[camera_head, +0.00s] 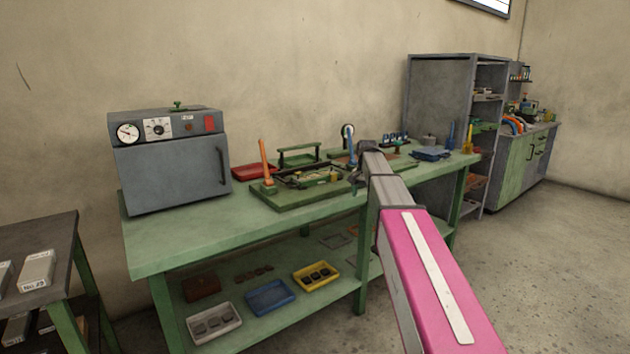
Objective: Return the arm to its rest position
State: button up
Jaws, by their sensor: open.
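My arm (432,265), pink with a pale strip, reaches from the lower right toward the green workbench (190,237). My gripper (356,184) is at the arm's far end, small and partly hidden by the arm's own links. It is open, and I see nothing held in it. It is over the bench top, beside the right end of a green fixture board (285,196). I cannot tell whether it touches anything.
A grey oven (172,165) stands on the bench's left end. An orange-handled tool (265,160) and a red tray (252,171) stand nearby. Trays, including a yellow one (317,276), sit on the lower shelf. A grey cabinet (440,95) stands behind right. Floor is clear at right.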

jog(key=s+f+n, duration=0.5)
jog(key=s+f, duration=2.3)
jog(key=s, duration=0.3)
jog(key=shift+s+n, duration=0.2)
jog(key=shift+n, duration=0.2)
